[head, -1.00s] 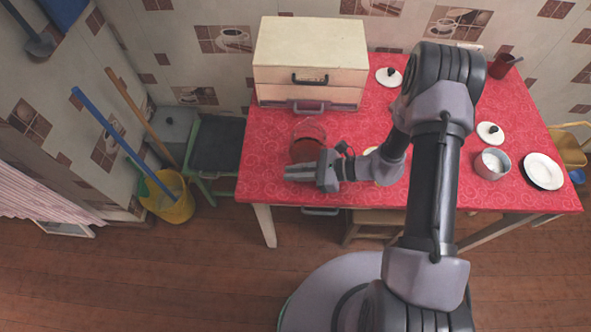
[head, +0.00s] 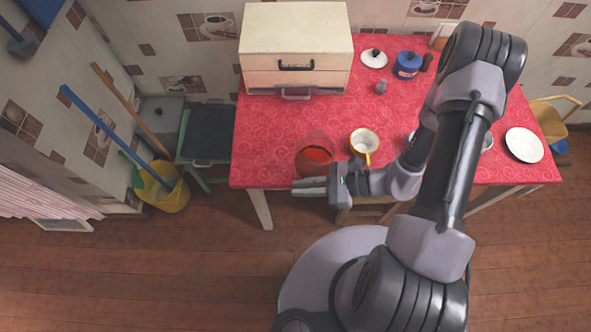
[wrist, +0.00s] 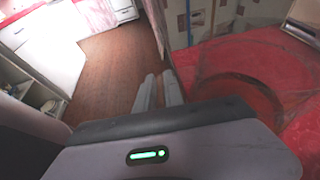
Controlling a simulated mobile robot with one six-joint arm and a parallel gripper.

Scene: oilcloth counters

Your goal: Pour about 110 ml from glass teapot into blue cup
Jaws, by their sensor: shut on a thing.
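The glass teapot (head: 317,155) is clear, with reddish colour showing through it, near the front left of the red table. It shows large and see-through in the wrist view (wrist: 240,100). My gripper (head: 308,187) is shut on the teapot at its front side, fingers pointing left past the table's front edge. The fingers also show in the wrist view (wrist: 160,92). The grip itself and the teapot's handle are hard to make out. I cannot tell whether the teapot is off the cloth. I cannot pick out a blue cup; my arm hides part of the table.
A cup with a yellow handle (head: 364,142) stands right of the teapot. A cream drawer box (head: 296,60) is at the back left. A blue lidded pot (head: 407,66), a white lid (head: 374,59) and a small grey item (head: 381,87) are at the back. A white plate (head: 524,145) lies right.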

